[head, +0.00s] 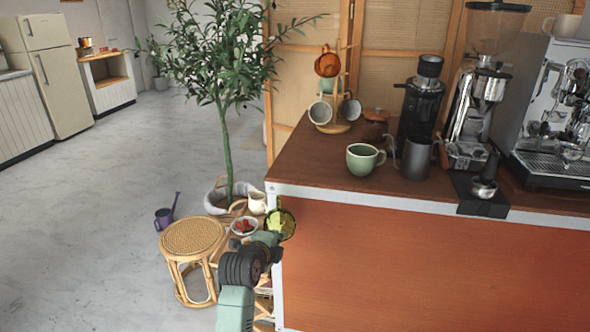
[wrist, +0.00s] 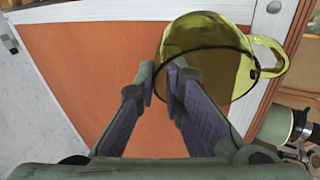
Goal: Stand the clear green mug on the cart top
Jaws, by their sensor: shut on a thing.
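The clear green mug (head: 284,226) is in the head view at the left end of the cart's front, below the edge of the cart top (head: 310,172). My gripper (head: 268,238) is beside it. In the wrist view the mug (wrist: 215,75) is yellow-green and see-through, with its open mouth toward the camera and its handle to the right. My gripper (wrist: 160,78) is shut on the mug's wall at the left side of the rim. The mug is tilted and held in the air before the orange front panel (wrist: 85,55).
On the cart top stand an opaque green mug (head: 362,160), a dark pitcher (head: 416,158), a mug tree (head: 336,127), grinders and an espresso machine (head: 555,110). The front left of the top is clear. A rattan stool (head: 192,240) and a plant (head: 228,150) stand left.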

